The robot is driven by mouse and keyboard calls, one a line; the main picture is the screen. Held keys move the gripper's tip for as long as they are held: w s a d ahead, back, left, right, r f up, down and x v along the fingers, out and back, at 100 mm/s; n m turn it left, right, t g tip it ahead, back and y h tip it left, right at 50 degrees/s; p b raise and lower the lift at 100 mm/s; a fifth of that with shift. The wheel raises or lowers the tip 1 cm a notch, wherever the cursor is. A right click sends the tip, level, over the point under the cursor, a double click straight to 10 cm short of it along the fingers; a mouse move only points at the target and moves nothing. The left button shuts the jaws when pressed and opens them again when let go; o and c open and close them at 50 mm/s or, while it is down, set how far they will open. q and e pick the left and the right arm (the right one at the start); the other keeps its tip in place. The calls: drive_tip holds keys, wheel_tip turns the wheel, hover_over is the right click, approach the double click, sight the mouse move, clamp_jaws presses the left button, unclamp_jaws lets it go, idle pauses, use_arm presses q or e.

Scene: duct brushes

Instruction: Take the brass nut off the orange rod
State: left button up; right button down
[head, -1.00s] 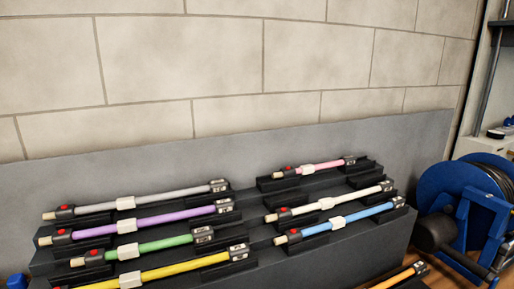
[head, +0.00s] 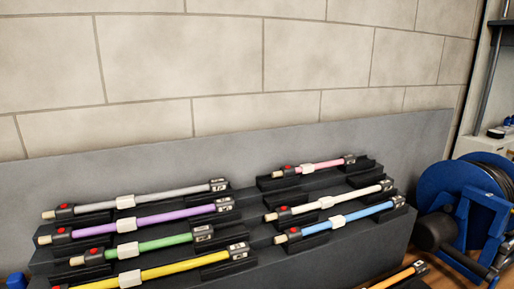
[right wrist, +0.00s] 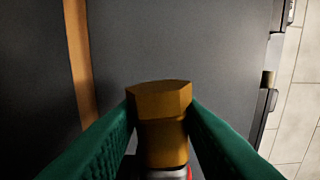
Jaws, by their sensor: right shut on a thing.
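The orange rod (head: 398,278) shows only in part at the bottom edge of the head view, right of centre, with a dark end piece on it. In the right wrist view the brass nut (right wrist: 160,128), a six-sided golden piece, stands between the green fingers of my right gripper (right wrist: 160,112). The fingers are shut on its two sides. Just below the nut a pale and red part shows at the bottom edge; whether the nut still touches it I cannot tell. My left gripper is in neither view.
A dark stepped rack (head: 340,262) holds several coloured rods in black clips, among them yellow (head: 185,269), green (head: 165,243) and blue (head: 362,216). A blue hose reel (head: 455,190) stands at the right. In the wrist view a strip of wooden floor (right wrist: 78,60) shows at left.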

drive_tip(key=shift+a, duration=0.1)
drive_tip(key=shift+s+a, duration=0.3)
drive_tip(key=shift+a, duration=0.45)
drive_tip(key=shift+s+a, duration=0.35)
drive_tip(key=shift+a, duration=0.4)
drive_tip(key=shift+s+a, duration=0.3)
drive_tip(key=shift+a, duration=0.45)
drive_tip(key=shift+r, duration=0.15)
wheel_tip(320, 180, up, 8)
drive_tip(key=a+p, duration=0.1)
drive_tip(key=p, duration=0.5)
drive_tip(key=shift+s+a+p, duration=0.2)
drive_tip(key=shift+s+p, duration=0.1)
drive_tip(key=shift+p, duration=0.1)
